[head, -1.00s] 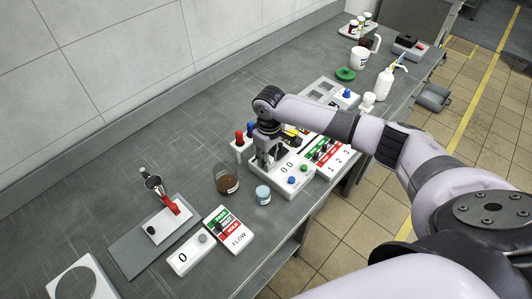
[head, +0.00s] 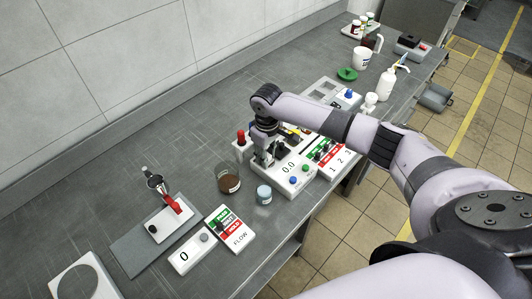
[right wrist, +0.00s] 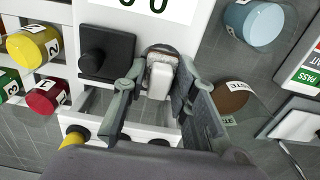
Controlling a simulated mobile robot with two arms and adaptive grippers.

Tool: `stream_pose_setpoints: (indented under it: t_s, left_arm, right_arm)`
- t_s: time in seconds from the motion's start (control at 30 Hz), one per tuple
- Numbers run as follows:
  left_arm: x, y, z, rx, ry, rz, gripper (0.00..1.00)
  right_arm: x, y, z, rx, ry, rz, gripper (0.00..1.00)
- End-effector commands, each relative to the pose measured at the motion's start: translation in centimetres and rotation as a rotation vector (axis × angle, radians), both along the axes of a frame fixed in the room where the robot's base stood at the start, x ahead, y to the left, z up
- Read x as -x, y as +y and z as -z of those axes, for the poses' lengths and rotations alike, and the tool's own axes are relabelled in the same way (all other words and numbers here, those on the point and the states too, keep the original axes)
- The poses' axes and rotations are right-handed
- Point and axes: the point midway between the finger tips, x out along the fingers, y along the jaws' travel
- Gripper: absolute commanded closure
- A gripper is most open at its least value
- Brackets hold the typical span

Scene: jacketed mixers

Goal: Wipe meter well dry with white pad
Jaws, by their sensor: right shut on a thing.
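The white meter (head: 300,180) stands mid-bench with a 0.0 display and blue and green buttons; its display edge (right wrist: 155,12) tops the right wrist view. My right gripper (head: 264,158) is over its left end, pointing down. In the right wrist view the gripper (right wrist: 155,88) is shut on a small white pad (right wrist: 160,80). The pad's far end is at a round dark-rimmed well (right wrist: 150,49); I cannot tell how deep it sits. The fingers hide part of the well. My left gripper is out of view.
The bench at back left is clear.

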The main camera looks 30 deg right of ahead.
Motion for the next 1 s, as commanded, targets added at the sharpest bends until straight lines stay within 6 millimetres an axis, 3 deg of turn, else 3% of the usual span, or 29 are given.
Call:
stream_pose_setpoints:
  t_s: [0.4, 1.0]
  left_arm:
    - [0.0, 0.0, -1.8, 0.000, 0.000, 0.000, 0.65]
    - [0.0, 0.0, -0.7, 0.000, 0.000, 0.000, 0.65]
  right_arm:
    - [1.6, -0.6, 0.0, 0.002, 0.007, 0.000, 0.96]
    - [-0.5, 0.2, 0.2, 0.002, 0.005, 0.000, 0.96]
